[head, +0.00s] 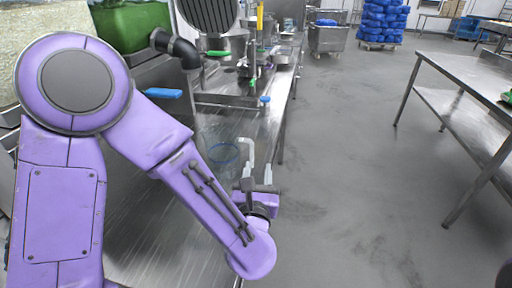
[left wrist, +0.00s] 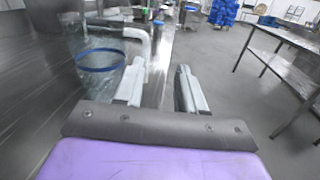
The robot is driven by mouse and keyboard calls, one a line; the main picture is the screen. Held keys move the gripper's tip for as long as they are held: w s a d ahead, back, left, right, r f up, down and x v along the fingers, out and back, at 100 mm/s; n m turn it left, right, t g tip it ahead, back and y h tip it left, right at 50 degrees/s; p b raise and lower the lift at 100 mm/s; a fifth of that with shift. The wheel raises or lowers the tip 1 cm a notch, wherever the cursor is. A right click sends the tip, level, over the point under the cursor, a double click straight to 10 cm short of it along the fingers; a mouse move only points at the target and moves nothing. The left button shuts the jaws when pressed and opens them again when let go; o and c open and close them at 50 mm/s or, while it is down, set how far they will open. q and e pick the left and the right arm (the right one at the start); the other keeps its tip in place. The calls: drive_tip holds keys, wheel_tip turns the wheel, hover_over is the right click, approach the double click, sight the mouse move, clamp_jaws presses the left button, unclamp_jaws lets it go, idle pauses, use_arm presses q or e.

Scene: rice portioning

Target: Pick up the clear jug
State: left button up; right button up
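The clear jug (head: 226,161) stands on the steel counter, see-through, with a blue rim and a pale handle on its right side. In the left wrist view the jug (left wrist: 98,70) is at the upper left, its handle just beyond the left finger. My left gripper (head: 257,177) is at the counter's right edge, close to the handle. In the left wrist view its two grey fingers (left wrist: 160,88) are apart with nothing seen held between them. Whether the handle lies between the fingers or beyond them is hard to tell. My right gripper is not in view.
The steel counter (head: 190,217) runs away from me, with utensils and pans at its far end. A blue-handled item (head: 163,93) lies left of the jug. A steel table (head: 465,75) stands at right. The grey floor between is clear.

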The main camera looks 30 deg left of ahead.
sight(252, 152)
use_arm(q)
drive_tip(key=shift+n+g+y, duration=0.3)
drive_tip(key=shift+n+y, duration=0.1)
drive_tip(key=shift+n, duration=0.3)
drive_tip(key=p+x, duration=0.1)
drive_tip(key=x, duration=0.2)
drive_tip(key=a+f+p+x, duration=0.1)
drive_tip(key=x, duration=0.3)
drive_tip(key=p+x, duration=0.1)
drive_tip(key=x, duration=0.3)
drive_tip(key=shift+s+a+f+p, duration=0.3)
drive_tip(key=shift+f+p, duration=0.05)
drive_tip(key=shift+s, duration=0.1)
clamp_jaws()
